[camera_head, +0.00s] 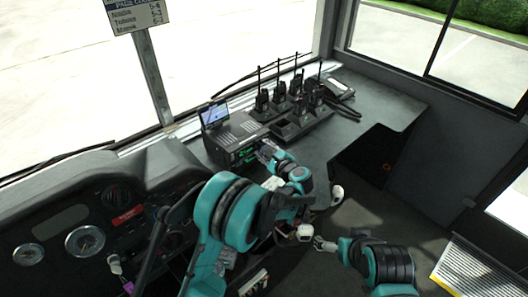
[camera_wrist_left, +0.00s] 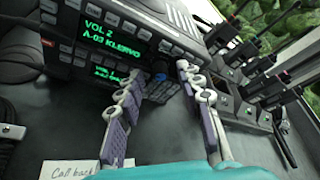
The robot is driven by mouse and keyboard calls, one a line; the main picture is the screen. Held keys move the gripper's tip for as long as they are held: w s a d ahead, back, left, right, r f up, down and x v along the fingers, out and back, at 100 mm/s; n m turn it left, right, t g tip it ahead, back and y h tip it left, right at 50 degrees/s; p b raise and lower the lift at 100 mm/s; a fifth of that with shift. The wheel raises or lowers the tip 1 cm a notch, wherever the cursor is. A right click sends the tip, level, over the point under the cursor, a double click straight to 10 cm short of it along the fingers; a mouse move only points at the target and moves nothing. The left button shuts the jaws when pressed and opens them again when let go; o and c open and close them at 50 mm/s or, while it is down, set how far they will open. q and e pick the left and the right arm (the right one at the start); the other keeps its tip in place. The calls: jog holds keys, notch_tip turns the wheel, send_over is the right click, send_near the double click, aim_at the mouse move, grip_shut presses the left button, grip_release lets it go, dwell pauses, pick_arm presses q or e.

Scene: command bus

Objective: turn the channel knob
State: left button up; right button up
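The radio unit (camera_head: 232,138) stands on the console below the windscreen. In the left wrist view its front panel (camera_wrist_left: 108,25) has a green display reading "VOL 2" and "A-03 KLERVO", with a second green display lower down. I cannot tell which is the channel knob. My left gripper (camera_head: 266,152) is at the radio's front; in the wrist view its fingers (camera_wrist_left: 160,72) are apart with nothing clamped between them. My right gripper (camera_head: 322,244) is low, away from the radio; its fingers are unclear.
Handheld radios in a charger (camera_head: 300,122) stand right of the radio, beside a corded handset (camera_head: 338,88). The dashboard (camera_head: 95,215) is at left.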

pick_arm(q)
jog(key=shift+w, duration=0.1)
grip_shut()
dwell(0.3)
jog(key=shift+r+m+g+y+p, duration=0.1)
jog(key=shift+m+g+y+p, duration=0.4)
jog(key=shift+m, duration=0.6)
jog(key=shift+w+d+m+g+y, duration=0.1)
jog(key=shift+m+g+y, duration=0.3)
jog(key=shift+m+g, duration=0.65)
jog(key=shift+m+t, duration=0.25)
jog(key=shift+m, duration=0.1)
